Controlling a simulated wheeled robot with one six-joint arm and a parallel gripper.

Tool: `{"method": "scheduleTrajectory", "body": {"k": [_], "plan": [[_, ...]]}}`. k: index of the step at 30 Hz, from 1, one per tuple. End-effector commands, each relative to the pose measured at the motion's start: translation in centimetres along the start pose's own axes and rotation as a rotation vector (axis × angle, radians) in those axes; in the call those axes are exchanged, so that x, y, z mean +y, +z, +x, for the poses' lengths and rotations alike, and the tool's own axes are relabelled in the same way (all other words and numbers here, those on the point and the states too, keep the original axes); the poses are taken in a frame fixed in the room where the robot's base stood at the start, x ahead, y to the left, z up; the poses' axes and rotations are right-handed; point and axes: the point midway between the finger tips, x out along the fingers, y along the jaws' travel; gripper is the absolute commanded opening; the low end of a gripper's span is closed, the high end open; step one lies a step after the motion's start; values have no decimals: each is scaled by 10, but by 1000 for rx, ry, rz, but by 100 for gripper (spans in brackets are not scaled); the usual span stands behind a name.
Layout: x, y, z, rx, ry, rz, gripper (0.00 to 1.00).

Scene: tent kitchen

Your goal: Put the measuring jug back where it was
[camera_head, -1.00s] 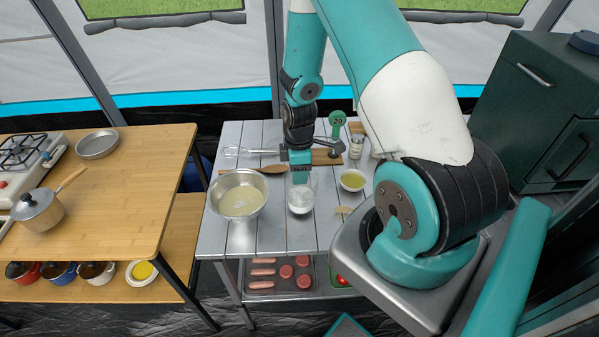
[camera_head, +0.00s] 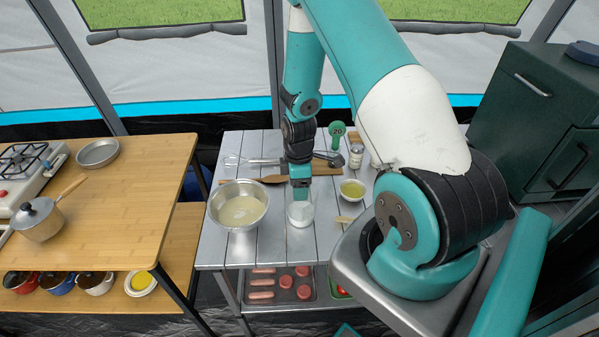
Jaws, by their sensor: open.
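The measuring jug (camera_head: 300,214) looks like a small clear or whitish vessel on the slatted metal table (camera_head: 285,249). It stands just right of a steel bowl (camera_head: 216,205) of pale batter. My gripper (camera_head: 300,197) points down right at the jug's top. It is open, but its fingertips are small and partly hidden, and I cannot tell whether they touch the jug. The jug's handle and contents are not clear.
A small bowl of yellow-green liquid (camera_head: 352,190) stands right of the jug. Behind are a whisk (camera_head: 233,160), a wooden spoon (camera_head: 268,180), a green timer marked 20 (camera_head: 337,130) and small jars (camera_head: 356,155). The table's front strip is clear.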

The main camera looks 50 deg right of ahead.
Motion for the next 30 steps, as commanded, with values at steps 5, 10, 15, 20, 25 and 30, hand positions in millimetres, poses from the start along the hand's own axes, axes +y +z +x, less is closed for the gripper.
{"method": "scheduleTrajectory", "body": {"k": [5,10,15,20,25,30], "plan": [[1,0,-27,2,7,0,64],[2,0,-64,3,8,0,64],[1,0,-97,2,6,0,64],[0,0,-115,1,3,0,64],[-25,-34,-149,47,13,26,64],[-120,-103,-214,164,-17,106,64]]}}
